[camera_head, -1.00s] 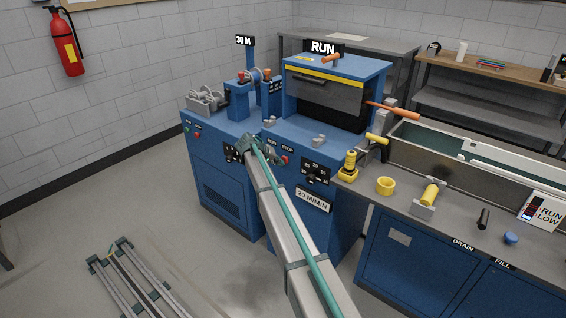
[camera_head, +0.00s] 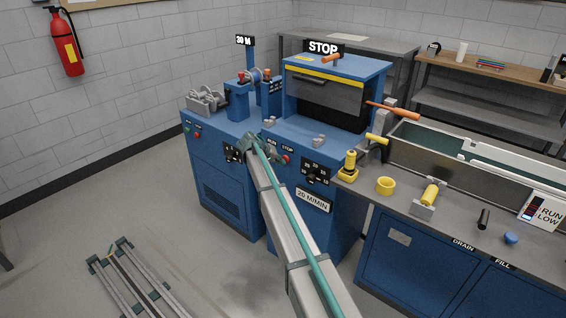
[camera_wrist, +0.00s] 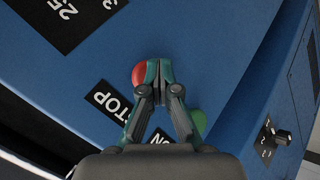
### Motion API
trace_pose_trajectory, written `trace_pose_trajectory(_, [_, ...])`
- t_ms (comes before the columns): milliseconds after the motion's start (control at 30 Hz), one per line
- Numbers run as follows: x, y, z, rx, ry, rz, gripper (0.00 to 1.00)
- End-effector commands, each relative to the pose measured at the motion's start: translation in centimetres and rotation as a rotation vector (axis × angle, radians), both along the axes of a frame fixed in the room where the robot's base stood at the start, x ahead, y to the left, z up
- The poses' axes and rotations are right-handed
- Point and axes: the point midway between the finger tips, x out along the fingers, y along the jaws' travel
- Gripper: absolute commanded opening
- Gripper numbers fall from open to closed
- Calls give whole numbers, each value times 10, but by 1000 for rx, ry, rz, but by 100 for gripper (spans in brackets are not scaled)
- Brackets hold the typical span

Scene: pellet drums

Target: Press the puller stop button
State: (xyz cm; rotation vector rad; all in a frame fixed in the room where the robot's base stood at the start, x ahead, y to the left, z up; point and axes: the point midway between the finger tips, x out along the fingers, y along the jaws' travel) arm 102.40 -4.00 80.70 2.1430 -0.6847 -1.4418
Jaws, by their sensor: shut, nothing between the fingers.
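The puller is a blue cabinet (camera_head: 335,215) with a yellow-striped hood. Its red stop button (camera_head: 287,160) is on the front panel beside the STOP label (camera_head: 287,149). In the wrist view the red button (camera_wrist: 139,74) shows just left of my fingertips, partly covered by them, with the STOP label (camera_wrist: 110,102) below it. My gripper (camera_wrist: 158,66) is shut and empty, with its fingertips at the button's edge. I cannot tell whether they touch it. The green run button (camera_wrist: 199,122) is partly behind my right finger.
A speed dial (camera_head: 313,175) is right of the stop button. Another blue cabinet (camera_head: 215,165) with a winder is to the left. A bench (camera_head: 410,195) with a trough, a yellow ring and small parts stands to the right. The floor at left is mostly clear.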

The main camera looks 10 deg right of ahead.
Motion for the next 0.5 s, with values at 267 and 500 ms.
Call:
trace_pose_trajectory(267, [-3, 3, 0, -1, 0, 0, 0])
trace_pose_trajectory(500, [-11, 12, 0, -1, 0, 0, 0])
